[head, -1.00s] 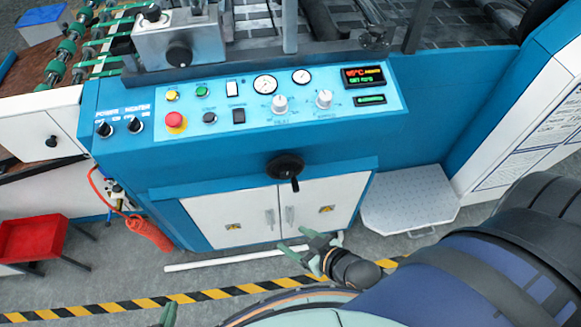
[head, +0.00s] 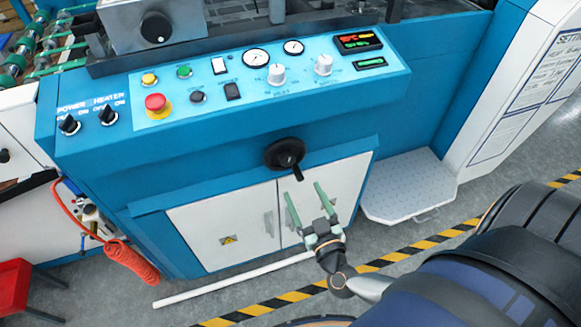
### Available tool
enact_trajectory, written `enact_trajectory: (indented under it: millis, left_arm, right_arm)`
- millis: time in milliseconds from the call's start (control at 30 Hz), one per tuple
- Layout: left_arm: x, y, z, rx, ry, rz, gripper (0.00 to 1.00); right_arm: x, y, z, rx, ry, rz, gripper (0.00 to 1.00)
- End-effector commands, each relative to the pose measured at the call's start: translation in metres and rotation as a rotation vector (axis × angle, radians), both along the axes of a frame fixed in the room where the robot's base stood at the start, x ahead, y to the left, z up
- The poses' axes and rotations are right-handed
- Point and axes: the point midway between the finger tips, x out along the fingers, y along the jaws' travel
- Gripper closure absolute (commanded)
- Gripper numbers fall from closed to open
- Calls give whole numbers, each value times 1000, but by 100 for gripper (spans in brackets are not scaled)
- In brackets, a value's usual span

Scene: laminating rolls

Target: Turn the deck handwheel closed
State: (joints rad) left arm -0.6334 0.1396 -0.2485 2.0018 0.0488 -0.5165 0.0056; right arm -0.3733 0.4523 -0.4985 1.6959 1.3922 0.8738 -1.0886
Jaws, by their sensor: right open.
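The deck handwheel (head: 280,153) is a small black wheel on the blue front of the machine, below the control panel. Its crank handle sticks out toward me and points down and right. My right gripper (head: 305,190) is open and empty. Its two green fingers point up toward the wheel from just below and to the right. In the picture the fingertips are a little below the handle; I see no contact. My left gripper is out of view.
The blue machine has a control panel (head: 215,90) with knobs, gauges and a red button (head: 155,102). White cabinet doors (head: 225,229) lie below the wheel. A metal step plate (head: 409,185) stands at right. An orange coiled hose (head: 131,262) hangs at left.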

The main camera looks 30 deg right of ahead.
Motion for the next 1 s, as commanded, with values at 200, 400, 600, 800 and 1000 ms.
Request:
enact_trajectory:
  millis: [200,400,600,800,1000]
  left_arm:
    - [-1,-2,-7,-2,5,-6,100]
    - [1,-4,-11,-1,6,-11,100]
    - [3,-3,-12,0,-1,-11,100]
    - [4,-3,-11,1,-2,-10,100]
    - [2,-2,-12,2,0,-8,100]
  right_arm:
    - [47,-11,0,-1,-6,0,19]
    - [79,-19,0,0,-4,1,19]
    - [95,-22,0,1,-1,2,19]
    - [97,-23,1,1,-1,2,19]
    - [97,-23,1,1,-1,2,28]
